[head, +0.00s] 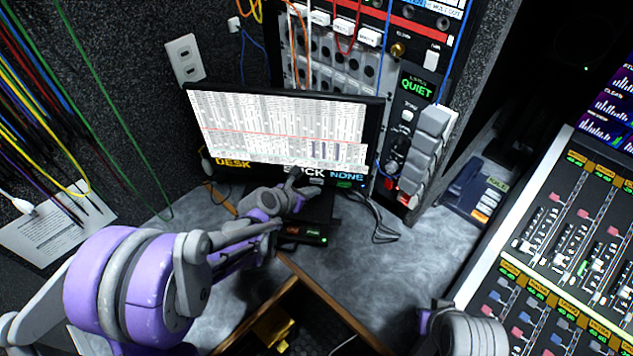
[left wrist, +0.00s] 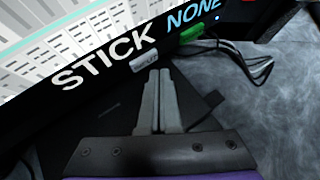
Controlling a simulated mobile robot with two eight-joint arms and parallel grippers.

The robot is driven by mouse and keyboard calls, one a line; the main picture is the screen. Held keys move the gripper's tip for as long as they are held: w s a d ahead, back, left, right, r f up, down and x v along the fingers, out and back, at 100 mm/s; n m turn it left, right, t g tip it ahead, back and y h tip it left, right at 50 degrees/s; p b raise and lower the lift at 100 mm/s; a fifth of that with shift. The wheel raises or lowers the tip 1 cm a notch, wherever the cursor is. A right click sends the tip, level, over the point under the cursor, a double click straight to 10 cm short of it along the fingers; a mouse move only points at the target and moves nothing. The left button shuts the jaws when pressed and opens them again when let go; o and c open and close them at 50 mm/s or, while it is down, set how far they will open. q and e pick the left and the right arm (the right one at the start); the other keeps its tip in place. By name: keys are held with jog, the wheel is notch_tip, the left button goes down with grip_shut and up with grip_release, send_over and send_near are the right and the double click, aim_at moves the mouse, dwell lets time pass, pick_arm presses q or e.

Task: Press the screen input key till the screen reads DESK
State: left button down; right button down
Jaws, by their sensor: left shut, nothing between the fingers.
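The screen (head: 275,128) stands tilted at the back of the desk and shows a pale table with a red line. Its lower bezel carries DESK in yellow, STICK in white, partly hidden by my arm, and NONE in blue. In the left wrist view a small grey key (left wrist: 146,62) sits on the bezel under STICK, beside a green key (left wrist: 192,36). My left gripper (head: 292,183) is shut and empty, its fingertips (left wrist: 160,72) just at or below the grey key. I cannot tell whether they touch it. My right gripper is not visible; only a grey part of that arm shows.
A mixing console (head: 550,265) fills the right side. A rack with cables and a QUIET panel (head: 415,88) stands behind the screen. A small black box (head: 303,231) lies near my left arm. Loose cables (head: 380,225) lie right of the screen; grey desk is clear further right.

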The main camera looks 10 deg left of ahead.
pick_arm(q)
jog(key=shift+s+b, duration=0.35)
jog(key=shift+s, duration=2.15)
